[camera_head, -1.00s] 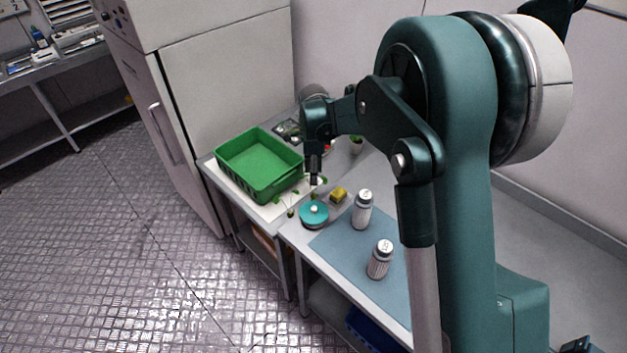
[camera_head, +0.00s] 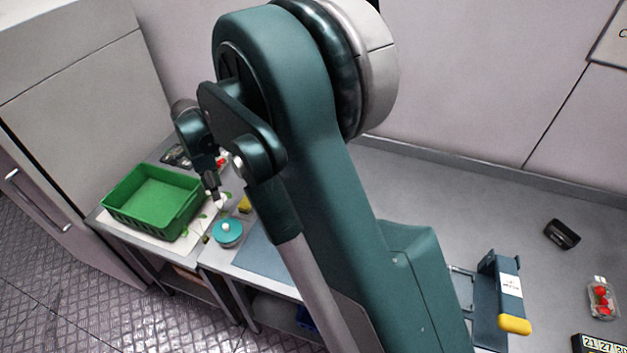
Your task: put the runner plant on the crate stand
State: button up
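My gripper (camera_head: 214,194) points down over the table, just right of the green crate. I cannot tell whether the fingers are open or hold anything. The green crate (camera_head: 112,207) looks empty and sits on a white surface on the left table. I cannot make out a separate crate stand.
A round teal-lidded thing (camera_head: 227,232) and a yellow block (camera_head: 244,204) lie close to my gripper. A blue mat (camera_head: 262,252) is partly hidden by my arm.

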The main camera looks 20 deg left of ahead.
jog(key=w+d+r+n+t+y, duration=0.1)
jog(key=w+d+r, duration=0.2)
jog(key=d+r, duration=0.8)
jog(key=w+d+r+n+t, duration=0.1)
jog(key=w+d+r+n, duration=0.3)
jog(key=d, duration=1.4)
jog(key=w+d+r+m+t+y, duration=0.1)
jog(key=w+d+r, duration=0.1)
jog(key=d+r, duration=0.95)
jog(key=s+d+n+t, duration=0.1)
jog(key=s+d, duration=0.2)
jog(key=d, duration=0.8)
jog(key=s+d+n+t, duration=0.1)
jog(key=s+d, duration=0.3)
jog(key=d, duration=0.7)
jog(key=s+d+f+n+t+h, duration=0.2)
jog(key=s+d+f, duration=0.1)
jog(key=s+d, duration=0.9)
jog(key=d, duration=0.3)
jog(key=shift+s+d+n, duration=0.25)
jog(key=shift+s+n, duration=0.05)
jog(key=shift+n, duration=0.1)
jog(key=shift+f, duration=0.1)
jog(key=shift+f+b, duration=1.55)
jog(key=shift+b, duration=0.05)
